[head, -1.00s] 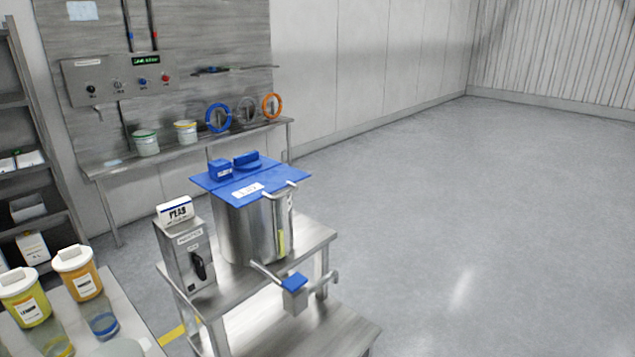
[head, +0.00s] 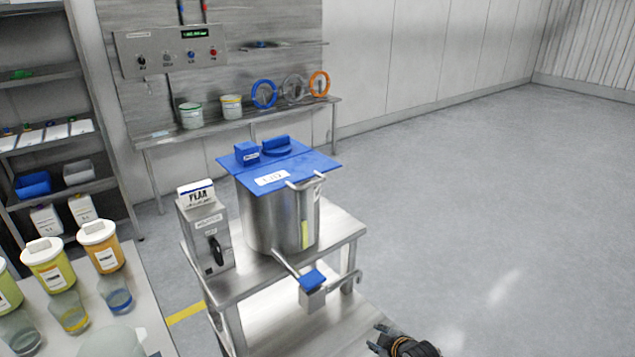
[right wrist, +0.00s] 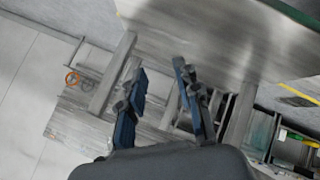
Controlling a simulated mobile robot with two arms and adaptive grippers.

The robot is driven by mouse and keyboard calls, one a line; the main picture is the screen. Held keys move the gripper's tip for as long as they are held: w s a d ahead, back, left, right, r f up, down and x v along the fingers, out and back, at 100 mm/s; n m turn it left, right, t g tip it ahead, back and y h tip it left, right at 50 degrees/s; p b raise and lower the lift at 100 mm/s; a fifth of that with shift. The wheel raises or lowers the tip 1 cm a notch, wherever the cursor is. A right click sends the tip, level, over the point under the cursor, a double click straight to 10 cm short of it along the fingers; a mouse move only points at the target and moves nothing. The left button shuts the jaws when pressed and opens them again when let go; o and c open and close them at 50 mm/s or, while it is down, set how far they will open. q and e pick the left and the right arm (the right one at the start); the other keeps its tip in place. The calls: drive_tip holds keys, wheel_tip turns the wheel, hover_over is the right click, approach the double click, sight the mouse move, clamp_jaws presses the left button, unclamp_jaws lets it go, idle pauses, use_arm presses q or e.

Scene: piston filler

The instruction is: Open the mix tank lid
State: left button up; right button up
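The mix tank (head: 270,222) is a steel pot on a steel stand, left of the middle in the head view. Its flat blue lid (head: 290,172) lies shut on top, with a white label, blue fittings and a metal bar handle (head: 306,182) at the right front edge. My right gripper (head: 378,340) shows at the bottom edge of the head view, apart from the tank, in front and to the right of the stand. In the right wrist view its two fingers (right wrist: 158,88) stand apart with nothing between them. My left gripper is not in view.
A switch box (head: 207,238) stands left of the tank, and an outlet with a blue cap (head: 313,284) juts out in front. A table with jars (head: 102,245) is at lower left. A bench (head: 240,122) and shelves are behind. The floor at right is clear.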

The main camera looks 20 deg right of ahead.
drive_tip(key=w+r+n+t+y, duration=0.1)
drive_tip(key=w+r, duration=0.2)
drive_tip(key=r, duration=0.3)
drive_tip(key=w+a+r+n+t, duration=0.1)
drive_tip(key=w+r+n, duration=0.15)
drive_tip(key=r, duration=0.45)
drive_tip(key=w+r+n+t+y, duration=0.1)
drive_tip(key=w+r, duration=0.2)
drive_tip(key=r, duration=0.3)
drive_tip(key=n+t+y, duration=0.2)
drive_tip(key=n+y, duration=0.1)
drive_tip(key=n, duration=0.5)
approach(314, 185)
drive_tip(key=shift+m, duration=0.25)
drive_tip(key=p+x, duration=0.2)
drive_tip(key=x, duration=0.8)
drive_tip(key=shift+w+a+p, duration=0.1)
drive_tip(key=shift+w+p, duration=0.15)
drive_tip(key=shift+p, duration=0.1)
drive_tip(key=shift+c, duration=0.2)
clamp_jaws()
